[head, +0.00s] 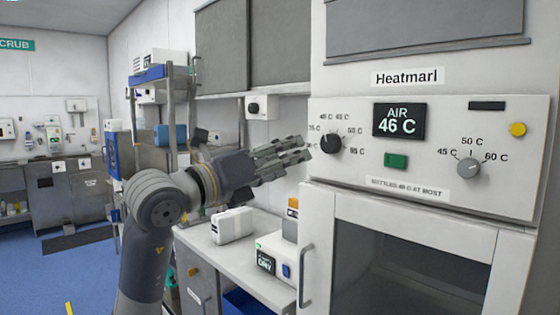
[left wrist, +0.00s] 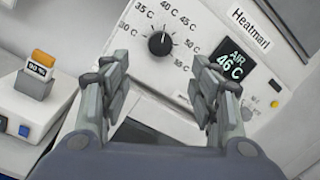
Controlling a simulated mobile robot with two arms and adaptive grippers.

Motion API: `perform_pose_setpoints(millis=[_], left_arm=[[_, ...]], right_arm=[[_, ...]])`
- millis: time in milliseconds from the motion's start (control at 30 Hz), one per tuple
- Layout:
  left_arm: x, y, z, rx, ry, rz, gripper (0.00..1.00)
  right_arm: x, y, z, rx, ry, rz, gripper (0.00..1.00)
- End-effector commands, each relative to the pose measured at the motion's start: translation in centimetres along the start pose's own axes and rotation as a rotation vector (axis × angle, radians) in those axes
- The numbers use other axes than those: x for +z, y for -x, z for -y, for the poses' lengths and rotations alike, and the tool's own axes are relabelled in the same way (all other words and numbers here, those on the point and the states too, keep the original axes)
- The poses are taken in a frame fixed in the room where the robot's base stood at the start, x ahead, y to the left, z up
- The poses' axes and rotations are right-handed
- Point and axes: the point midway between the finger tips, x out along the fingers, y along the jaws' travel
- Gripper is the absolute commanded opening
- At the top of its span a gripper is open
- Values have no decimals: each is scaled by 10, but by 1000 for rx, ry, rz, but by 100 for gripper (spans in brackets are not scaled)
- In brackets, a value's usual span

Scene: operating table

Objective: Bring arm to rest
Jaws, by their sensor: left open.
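My left gripper (head: 283,158) is raised at the left side of the warming cabinet labelled "Heatmarl" (head: 440,210). Its fingertips are close to the black dial knob (head: 331,143) on the cabinet's panel. In the left wrist view the two fingers (left wrist: 160,95) stand apart with nothing between them, and the black knob (left wrist: 160,43) lies beyond the fingertips. Whether a finger touches the panel is hard to tell. The display (head: 399,120) reads "AIR 46 C". My right gripper is not in view.
A white counter (head: 200,240) below my left arm bears a white container (head: 233,225) and a device with a blue button (head: 272,262). The cabinet door has a vertical handle (head: 305,275). A shelf rack (head: 165,95) stands behind my arm. Blue floor (head: 60,275) is open at left.

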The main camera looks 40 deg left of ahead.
Motion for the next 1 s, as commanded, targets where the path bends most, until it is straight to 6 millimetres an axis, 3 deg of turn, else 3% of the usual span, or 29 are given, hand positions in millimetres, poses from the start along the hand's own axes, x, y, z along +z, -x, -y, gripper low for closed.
perform_pose_setpoints(millis=[733, 867, 1000], left_arm=[[-2, 6, 2, -8, 0, -4, 56], [-26, -2, 20, -108, 14, -47, 56], [-78, -8, 68, -366, 103, -122, 56]], right_arm=[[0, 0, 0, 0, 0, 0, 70], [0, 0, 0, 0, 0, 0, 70], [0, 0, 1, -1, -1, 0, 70]])
